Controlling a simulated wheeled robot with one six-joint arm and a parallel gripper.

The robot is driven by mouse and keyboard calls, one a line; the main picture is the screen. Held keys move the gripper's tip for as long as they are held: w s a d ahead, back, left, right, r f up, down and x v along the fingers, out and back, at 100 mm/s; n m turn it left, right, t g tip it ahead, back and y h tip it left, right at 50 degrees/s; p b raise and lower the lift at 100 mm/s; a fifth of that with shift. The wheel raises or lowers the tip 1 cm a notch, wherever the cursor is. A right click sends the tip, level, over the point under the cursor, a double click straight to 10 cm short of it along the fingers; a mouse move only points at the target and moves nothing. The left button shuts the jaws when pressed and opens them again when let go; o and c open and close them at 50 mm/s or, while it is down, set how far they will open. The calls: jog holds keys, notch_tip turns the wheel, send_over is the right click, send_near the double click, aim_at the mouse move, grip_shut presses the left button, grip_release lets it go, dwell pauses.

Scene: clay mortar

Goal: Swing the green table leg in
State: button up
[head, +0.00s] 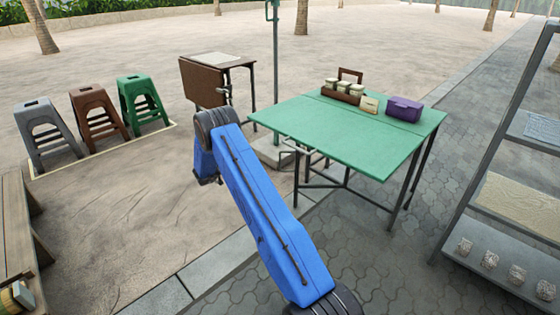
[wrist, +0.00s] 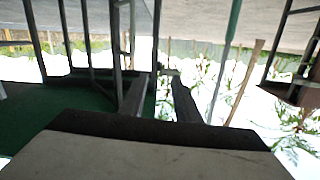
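The green table (head: 345,135) stands open on the paving, its flat top level. A dark grey leg frame (head: 296,185) stands out at its left front side. In the wrist view, which is upside down, the green tabletop underside (wrist: 35,125) shows at left, with several grey upright legs and bars. My gripper (wrist: 163,76) has its two dark fingers apart, close to one of these bars; I cannot tell whether the bar lies between them. In the head view my blue arm hides most of the gripper.
On the tabletop are a brown caddy with jars (head: 343,92), a cream box (head: 369,104) and a purple box (head: 405,109). A green pole (head: 275,60) rises left of the table. A folded brown table (head: 203,84) and stools (head: 97,112) stand left; a shelf rack (head: 515,200) stands right.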

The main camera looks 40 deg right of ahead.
jog(key=s+f+m+g, duration=0.1)
jog(key=s+f+g, duration=0.25)
jog(key=f, duration=0.25)
send_near(280, 159)
jog(key=shift+h, duration=0.3)
jog(key=d, duration=0.7)
jog(key=s+d+f, duration=0.1)
jog(key=d, duration=0.2)
jog(key=shift+d, duration=0.15)
grip_shut()
